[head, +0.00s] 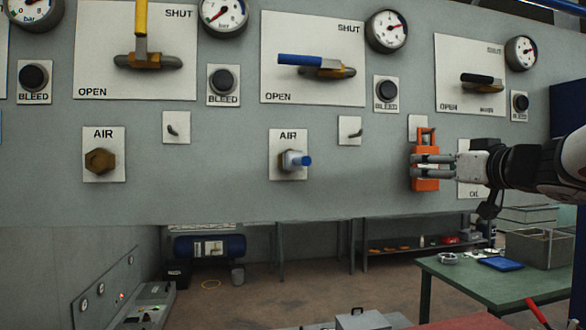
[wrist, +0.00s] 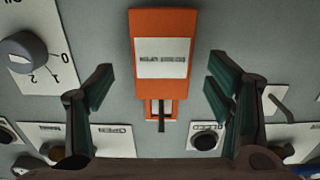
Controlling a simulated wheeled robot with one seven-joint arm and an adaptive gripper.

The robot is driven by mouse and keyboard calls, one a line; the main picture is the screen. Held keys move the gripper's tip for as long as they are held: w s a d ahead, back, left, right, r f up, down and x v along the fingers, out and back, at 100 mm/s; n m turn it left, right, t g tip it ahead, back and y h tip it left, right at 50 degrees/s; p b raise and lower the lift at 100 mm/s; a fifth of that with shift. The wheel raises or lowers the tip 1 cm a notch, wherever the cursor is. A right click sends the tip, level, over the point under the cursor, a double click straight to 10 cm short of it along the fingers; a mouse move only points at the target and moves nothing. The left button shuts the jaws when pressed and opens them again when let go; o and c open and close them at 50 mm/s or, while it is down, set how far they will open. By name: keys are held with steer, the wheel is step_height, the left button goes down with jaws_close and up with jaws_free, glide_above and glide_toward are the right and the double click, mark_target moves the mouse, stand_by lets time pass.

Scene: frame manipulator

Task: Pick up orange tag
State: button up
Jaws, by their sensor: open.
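The orange tag (head: 426,182) hangs on the grey panel at the right in the head view, below a small white plate with a hook. In the wrist view the tag (wrist: 160,22) shows a white label and a loop at its lower end, with a dark hook through the loop. My gripper (head: 424,168) reaches in from the right in front of the tag. In the wrist view its two green-padded fingers (wrist: 160,92) stand apart, one on each side of the tag, with gaps to it. Nothing is held.
The panel carries valve handles (head: 313,65), gauges (head: 386,31), bleed knobs (head: 387,91) and air fittings (head: 293,160). Two empty hooks (head: 350,129) sit left of the tag. A dark knob (wrist: 28,55) is left of the fingers. A green table (head: 470,279) stands below right.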

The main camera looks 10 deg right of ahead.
mark_target(428, 165)
steer(key=w, duration=0.4)
steer(key=shift+a+f, duration=0.15)
steer(key=shift+a, duration=0.05)
steer(key=shift+c, duration=0.3)
steer(key=c, duration=1.1)
steer(key=shift+o, duration=0.2)
